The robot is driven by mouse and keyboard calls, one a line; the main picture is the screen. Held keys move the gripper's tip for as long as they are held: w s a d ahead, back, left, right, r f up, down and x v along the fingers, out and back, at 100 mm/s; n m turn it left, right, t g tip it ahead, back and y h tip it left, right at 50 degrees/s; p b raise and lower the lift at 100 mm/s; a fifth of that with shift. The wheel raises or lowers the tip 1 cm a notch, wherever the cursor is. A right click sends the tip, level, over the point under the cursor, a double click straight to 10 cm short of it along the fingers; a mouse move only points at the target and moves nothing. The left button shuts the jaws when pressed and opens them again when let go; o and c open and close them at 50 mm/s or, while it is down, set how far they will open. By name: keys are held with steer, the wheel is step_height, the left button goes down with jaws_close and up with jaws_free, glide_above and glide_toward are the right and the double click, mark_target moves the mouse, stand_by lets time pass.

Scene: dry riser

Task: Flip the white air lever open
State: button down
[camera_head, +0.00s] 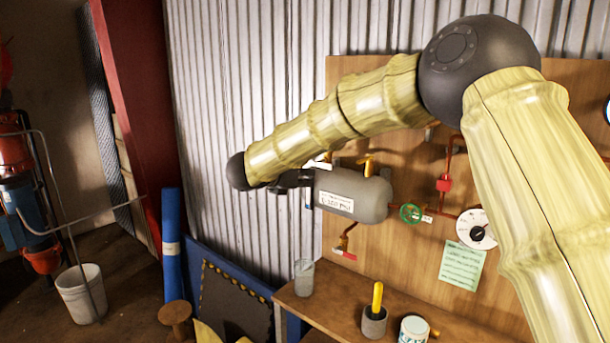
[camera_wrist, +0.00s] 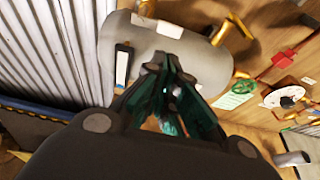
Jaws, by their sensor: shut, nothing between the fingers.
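A small white piece (camera_head: 320,161), which looks like the white air lever, shows at the top left of the grey tank (camera_head: 352,197), partly hidden behind my arm. In the wrist view a white piece (camera_wrist: 146,8) sits at the upper edge of the tank (camera_wrist: 200,62). My gripper (camera_wrist: 172,62) is shut and empty, its dark green fingers pointing at the tank's labelled side. In the head view my gripper (camera_head: 302,178) is a small dark shape at the tank's left end. I cannot tell whether the fingertips touch the tank. The lever's exact position is unclear.
A yellow handle (camera_head: 367,163) stands above the tank. A bench below holds a glass (camera_head: 304,277) and a yellow-handled tool (camera_head: 377,298).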

mark_target(326, 164)
steer(key=p+x, duration=0.3)
steer(key=x, duration=0.4)
steer(key=shift+w+d+f, duration=0.1)
steer(key=shift+d, duration=0.05)
steer(key=shift+d+b, duration=0.25)
steer(key=shift+b, duration=0.1)
